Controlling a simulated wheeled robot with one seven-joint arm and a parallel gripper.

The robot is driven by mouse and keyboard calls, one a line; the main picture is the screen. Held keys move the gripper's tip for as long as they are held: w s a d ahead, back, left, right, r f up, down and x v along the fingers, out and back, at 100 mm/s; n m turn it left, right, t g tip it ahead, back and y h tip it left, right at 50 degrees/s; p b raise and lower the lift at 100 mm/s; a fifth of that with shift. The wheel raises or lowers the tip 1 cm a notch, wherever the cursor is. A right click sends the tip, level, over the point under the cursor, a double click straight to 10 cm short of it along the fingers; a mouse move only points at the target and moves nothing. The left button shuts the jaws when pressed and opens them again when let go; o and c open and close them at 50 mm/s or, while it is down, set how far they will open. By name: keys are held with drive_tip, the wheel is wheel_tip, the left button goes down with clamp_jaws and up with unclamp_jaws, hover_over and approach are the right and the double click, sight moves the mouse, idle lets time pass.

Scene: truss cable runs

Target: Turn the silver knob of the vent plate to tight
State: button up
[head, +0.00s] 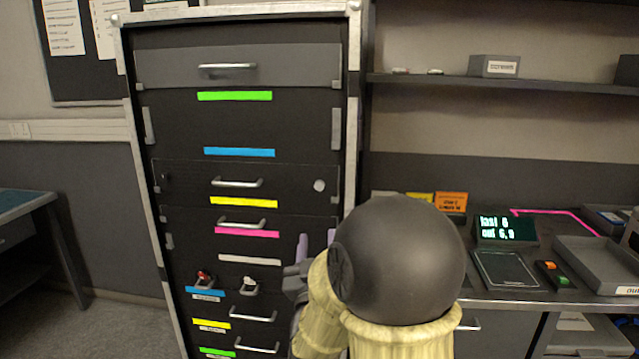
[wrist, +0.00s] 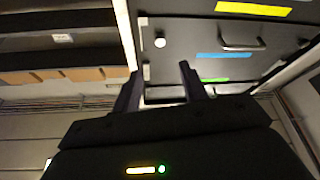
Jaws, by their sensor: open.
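The silver knob (head: 319,185) is a small round knob at the right end of a dark plate (head: 290,182) in the rack. It also shows in the wrist view (wrist: 160,43), just beyond and between my fingertips in the picture. The plate carries a bar handle (head: 237,183) and sits between the blue and yellow strips. I cannot read a tight mark on it. My gripper (head: 317,243) is open and empty, below the knob in the head view. In the wrist view my gripper (wrist: 159,72) points at the rack, its fingers apart from the knob.
The rack's pale right post (head: 354,100) stands close beside the plate. A red-topped knob (head: 203,278) and a pale knob (head: 250,285) sit lower on the rack. A shelf (head: 500,83) and a workbench with a tray (head: 595,262) are to the right.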

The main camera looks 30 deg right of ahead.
sight(319, 189)
drive_tip(key=p+x, duration=0.8)
drive_tip(key=x, duration=0.6)
drive_tip(key=shift+w, duration=0.1)
drive_tip(key=shift+f, duration=0.1)
clamp_jaws()
